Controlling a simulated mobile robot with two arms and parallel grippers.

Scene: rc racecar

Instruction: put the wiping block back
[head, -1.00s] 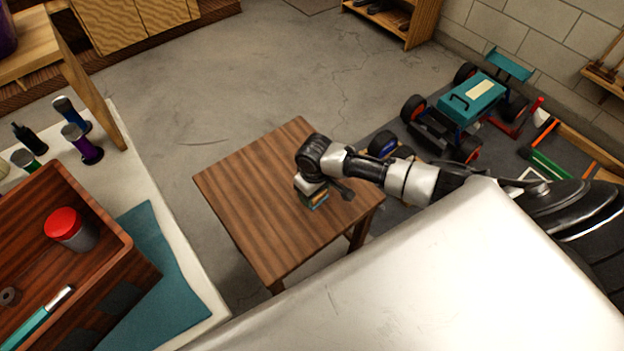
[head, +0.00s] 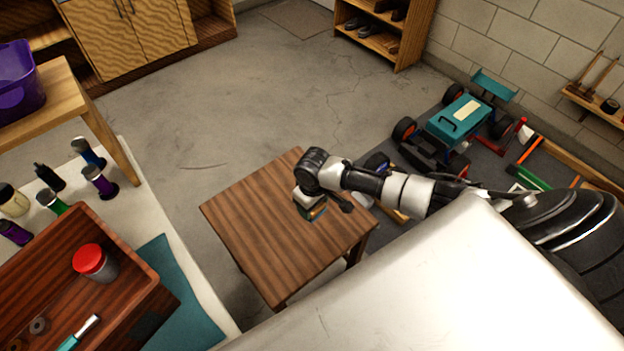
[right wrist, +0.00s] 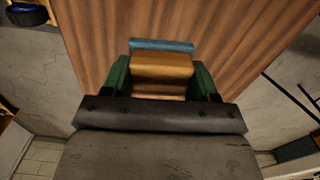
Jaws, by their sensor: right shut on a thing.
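The wiping block (right wrist: 163,68) is tan with a blue layer along its far edge in the right wrist view. My right gripper (right wrist: 160,82) is shut on it, with a green finger on each side. In the head view my right gripper (head: 308,202) and the block (head: 314,214) are over the wooden table (head: 260,240), towards its far right side. Any gap between block and tabletop is hard to judge. My left gripper is not in view.
A wooden tray (head: 125,255) with a red-lidded jar (head: 94,262) stands at left, beside several bottles and a teal mat (head: 185,300). A teal RC car (head: 455,120) sits on the floor at right. Most of the small tabletop is bare.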

